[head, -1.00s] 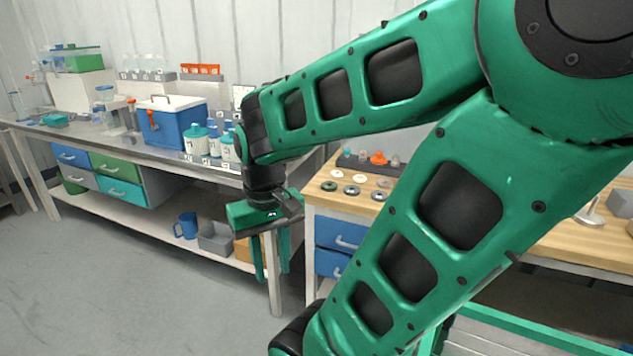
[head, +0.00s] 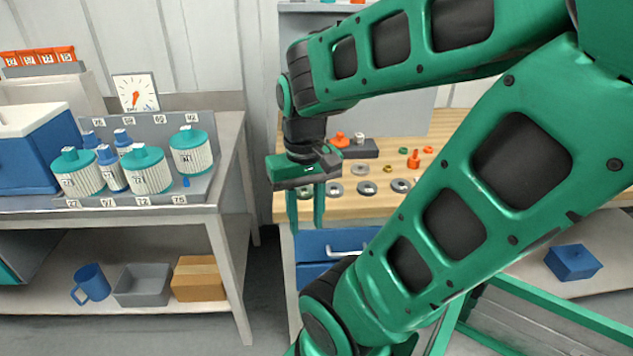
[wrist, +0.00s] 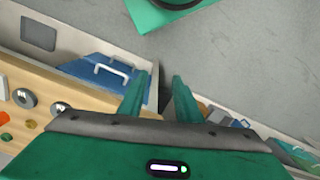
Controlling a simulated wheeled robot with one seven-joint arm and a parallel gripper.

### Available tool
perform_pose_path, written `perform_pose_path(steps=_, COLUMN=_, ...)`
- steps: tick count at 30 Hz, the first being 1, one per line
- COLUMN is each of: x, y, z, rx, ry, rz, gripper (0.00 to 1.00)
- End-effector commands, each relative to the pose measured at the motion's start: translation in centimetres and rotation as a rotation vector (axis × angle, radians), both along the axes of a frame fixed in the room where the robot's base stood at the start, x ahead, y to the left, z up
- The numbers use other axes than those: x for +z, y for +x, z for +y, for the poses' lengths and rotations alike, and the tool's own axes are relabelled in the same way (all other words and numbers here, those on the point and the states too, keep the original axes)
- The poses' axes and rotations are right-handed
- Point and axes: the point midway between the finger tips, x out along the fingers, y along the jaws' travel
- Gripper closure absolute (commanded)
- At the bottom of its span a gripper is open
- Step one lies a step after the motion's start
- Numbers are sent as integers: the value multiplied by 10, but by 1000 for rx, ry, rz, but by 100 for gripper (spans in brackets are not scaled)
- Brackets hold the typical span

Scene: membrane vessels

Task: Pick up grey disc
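Several flat ring-shaped discs lie on the wooden bench top in the head view. Greyish ones are a left disc (head: 334,184), a middle disc (head: 365,182) and a right disc (head: 400,180); I cannot tell for certain which is the task's grey disc. Two discs also show at the left of the wrist view, one grey (wrist: 18,98) and one partly behind my gripper. My gripper (head: 305,222) hangs fingers down at the bench's front left edge, its fingers apart and empty. In the wrist view its fingers (wrist: 160,78) point past the bench over drawers and floor.
The wooden bench (head: 435,150) has blue drawers (head: 325,245) below its front edge. An orange part (head: 340,141) and a dark block stand behind the discs. A grey bench (head: 225,170) at left holds ribbed white vessels with teal lids (head: 150,172). A gap separates the benches.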

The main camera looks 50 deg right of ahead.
Motion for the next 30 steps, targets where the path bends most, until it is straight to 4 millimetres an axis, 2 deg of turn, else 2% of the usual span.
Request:
perform_pose_path(steps=11, x=0, y=0, z=0, rx=0, ry=0, rz=0, gripper=69)
perform_pose_path(steps=13, x=0, y=0, z=0, rx=-2, ry=0, rz=0, gripper=54)
perform_pose_path(steps=15, x=7, y=-8, z=-3, rx=-22, ry=-1, rz=-15, gripper=38)
perform_pose_path(steps=16, x=9, y=-6, z=-5, rx=-41, ry=-3, rz=-15, gripper=33)
perform_pose_path(steps=17, x=11, y=-2, z=-8, rx=-64, ry=-5, rz=-15, gripper=33)
perform_pose_path(steps=20, x=19, y=18, z=-34, rx=-194, ry=-13, rz=-10, gripper=33)
perform_pose_path(steps=24, x=31, y=56, z=-72, rx=-447, ry=-22, rz=-7, gripper=33)
perform_pose_path(steps=30, x=37, y=102, z=-132, rx=-782, ry=-25, rz=-8, gripper=33)
